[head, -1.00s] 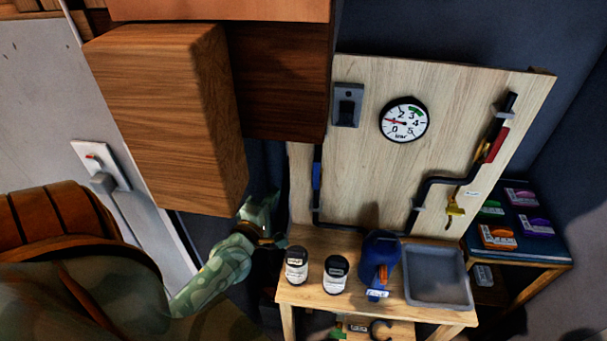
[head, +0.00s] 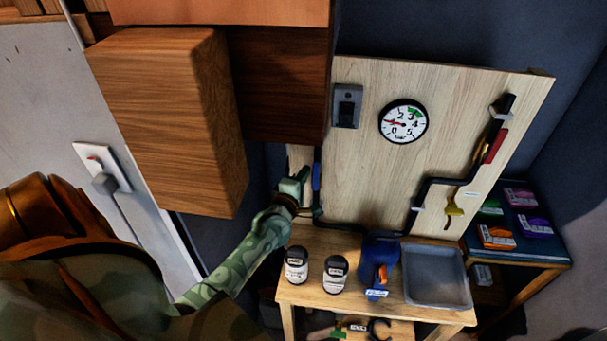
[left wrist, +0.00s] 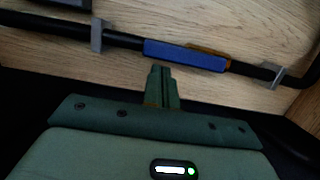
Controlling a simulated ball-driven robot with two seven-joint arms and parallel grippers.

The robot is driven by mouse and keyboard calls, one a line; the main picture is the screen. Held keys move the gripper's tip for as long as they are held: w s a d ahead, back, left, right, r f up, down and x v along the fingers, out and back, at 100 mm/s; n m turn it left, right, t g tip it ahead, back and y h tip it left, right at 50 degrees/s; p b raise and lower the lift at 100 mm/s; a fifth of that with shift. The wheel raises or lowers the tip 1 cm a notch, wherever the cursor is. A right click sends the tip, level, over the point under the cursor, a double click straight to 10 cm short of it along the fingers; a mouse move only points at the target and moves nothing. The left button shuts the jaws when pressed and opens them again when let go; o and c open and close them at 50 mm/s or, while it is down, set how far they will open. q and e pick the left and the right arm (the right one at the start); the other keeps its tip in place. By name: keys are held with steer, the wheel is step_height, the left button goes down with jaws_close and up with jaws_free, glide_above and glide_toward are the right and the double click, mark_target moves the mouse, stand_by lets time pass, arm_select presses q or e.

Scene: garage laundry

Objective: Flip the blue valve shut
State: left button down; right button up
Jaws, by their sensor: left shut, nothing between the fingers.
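The blue valve (head: 316,176) is a flat blue lever on a black pipe at the left edge of the wooden board. In the left wrist view its blue lever (left wrist: 186,55) lies along the pipe, with a bit of orange-brown behind it. My left gripper (head: 298,180) is shut and empty, just left of the valve. In the left wrist view the fingertips (left wrist: 160,72) sit just below the lever, near its left half. I cannot tell whether they touch it. My right gripper is not in view.
A large wooden cabinet (head: 165,120) hangs above and left of my left arm. The bench (head: 310,295) carries two jars, a blue bottle and a grey tray (head: 437,277). The board (head: 360,180) holds a gauge (head: 403,121) and a yellow valve (head: 453,208).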

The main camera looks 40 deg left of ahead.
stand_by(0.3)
arm_select(q)
steer(key=shift+w+d+r+m+p, duration=0.15)
steer(key=shift+m+p, duration=0.15)
steer(key=shift+p, duration=0.25)
